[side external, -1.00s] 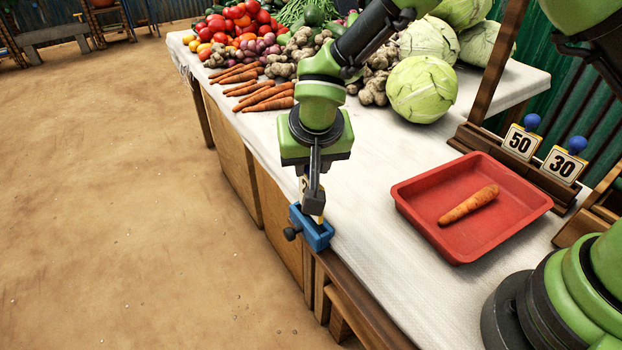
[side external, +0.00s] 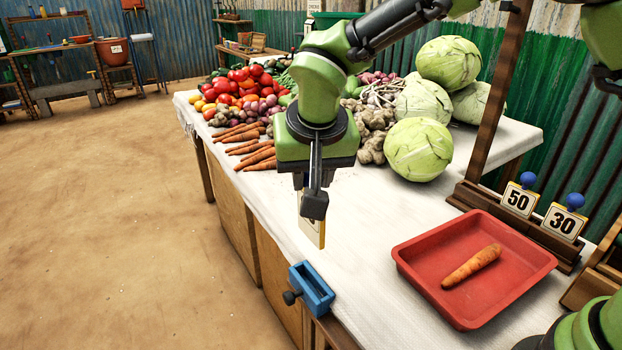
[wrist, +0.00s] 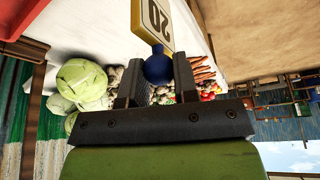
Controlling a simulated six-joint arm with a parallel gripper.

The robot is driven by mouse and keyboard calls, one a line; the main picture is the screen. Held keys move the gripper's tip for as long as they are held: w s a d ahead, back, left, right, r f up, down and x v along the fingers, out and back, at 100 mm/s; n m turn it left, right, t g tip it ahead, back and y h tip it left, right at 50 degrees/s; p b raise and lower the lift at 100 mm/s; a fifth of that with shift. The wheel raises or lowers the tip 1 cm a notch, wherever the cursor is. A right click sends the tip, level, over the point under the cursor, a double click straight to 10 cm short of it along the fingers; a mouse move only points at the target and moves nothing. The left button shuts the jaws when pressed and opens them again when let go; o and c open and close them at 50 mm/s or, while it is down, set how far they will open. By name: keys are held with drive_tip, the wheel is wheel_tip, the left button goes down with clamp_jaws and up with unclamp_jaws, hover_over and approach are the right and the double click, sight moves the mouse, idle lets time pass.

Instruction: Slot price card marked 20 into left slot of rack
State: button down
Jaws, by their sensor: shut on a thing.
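My gripper (side external: 314,202) is shut on the blue knob (wrist: 158,67) of a price card. The wrist view shows the card (wrist: 153,22), cream with a yellow edge and marked 20. In the side view the card (side external: 311,231) hangs below the jaws, nearly upright, its face turned mostly away. It is above and apart from the blue clamp holder (side external: 312,287) on the table's front edge. The dark wooden rack (side external: 468,199) is at the right. It holds card 50 (side external: 518,200) and card 30 (side external: 563,222). An empty slot is not clearly visible.
A red tray (side external: 421,292) with a carrot (side external: 471,266) lies between my gripper and the rack. A wooden post (side external: 496,100) rises at the rack's left end. Cabbages (side external: 418,150) and other vegetables are behind. The white tabletop (side external: 365,225) is clear near the gripper.

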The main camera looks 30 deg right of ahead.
drive_tip(key=w+d+r, duration=0.1)
drive_tip(key=w+d, duration=0.1)
drive_tip(key=d, duration=1)
drive_tip(key=w+d, duration=0.2)
drive_tip(key=d, duration=0.9)
drive_tip(key=s+d+r, duration=0.1)
drive_tip(key=s+d, duration=0.3)
drive_tip(key=d, duration=0.6)
drive_tip(key=s+d+r, duration=0.1)
drive_tip(key=s+d, duration=0.3)
drive_tip(key=d, duration=0.7)
drive_tip(key=shift+f, duration=2.9)
drive_tip(key=shift+f, duration=0.15)
drive_tip(key=shift+f, duration=1.35)
drive_tip(key=shift+r, duration=0.1)
drive_tip(key=shift+f, duration=0.7)
